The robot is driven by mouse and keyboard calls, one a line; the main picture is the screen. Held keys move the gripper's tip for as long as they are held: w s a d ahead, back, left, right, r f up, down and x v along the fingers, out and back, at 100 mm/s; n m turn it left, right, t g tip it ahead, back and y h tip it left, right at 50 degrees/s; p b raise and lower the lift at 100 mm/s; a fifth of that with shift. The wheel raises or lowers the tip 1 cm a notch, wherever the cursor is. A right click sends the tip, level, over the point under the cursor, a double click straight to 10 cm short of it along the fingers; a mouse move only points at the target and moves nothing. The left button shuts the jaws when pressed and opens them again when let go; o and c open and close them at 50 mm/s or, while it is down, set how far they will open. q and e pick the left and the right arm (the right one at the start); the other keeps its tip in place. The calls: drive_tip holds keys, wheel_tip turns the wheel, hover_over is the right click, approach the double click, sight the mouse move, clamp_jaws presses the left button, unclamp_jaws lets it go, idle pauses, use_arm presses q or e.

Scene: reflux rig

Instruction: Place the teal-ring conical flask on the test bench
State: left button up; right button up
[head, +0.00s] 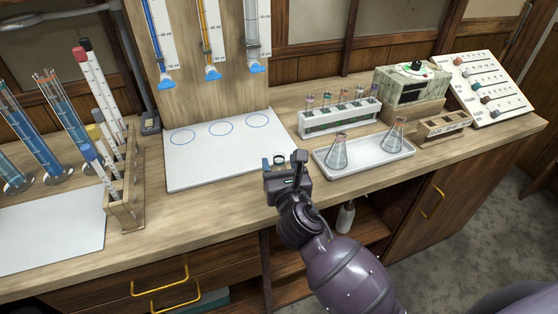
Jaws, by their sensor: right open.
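My right gripper (286,168) is open above the bench's front edge, by the right front corner of a white board (215,160) with three blue circles. My left gripper is not in view.
A white rack of small tubes (338,118), a stone-patterned box with a dial (411,84) and a small wooden rack (443,127) stand behind and right. A wooden rack of pens and tubes (125,190) and tall blue cylinders (35,142) stand left. The white board is mostly bare.

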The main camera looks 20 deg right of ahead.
drive_tip(key=s+a, duration=0.1)
drive_tip(key=s, duration=1)
drive_tip(key=s+d+f+m+g, duration=0.2)
drive_tip(key=s+d+f+m, duration=0.2)
drive_tip(key=f+m, duration=0.3)
drive_tip(key=s+d+f+m+g+y, duration=0.1)
drive_tip(key=s+f+m, duration=0.5)
drive_tip(key=m, duration=0.9)
drive_tip(key=s+d+f+m+g, duration=0.4)
drive_tip(key=s+d+f+m, duration=0.1)
drive_tip(key=m, duration=0.6)
wheel_tip(320, 180, down, 3)
drive_tip(key=shift+d+r+m+y, duration=0.1)
drive_tip(key=shift+d+m+y, duration=0.3)
drive_tip(key=shift+d, duration=0.45)
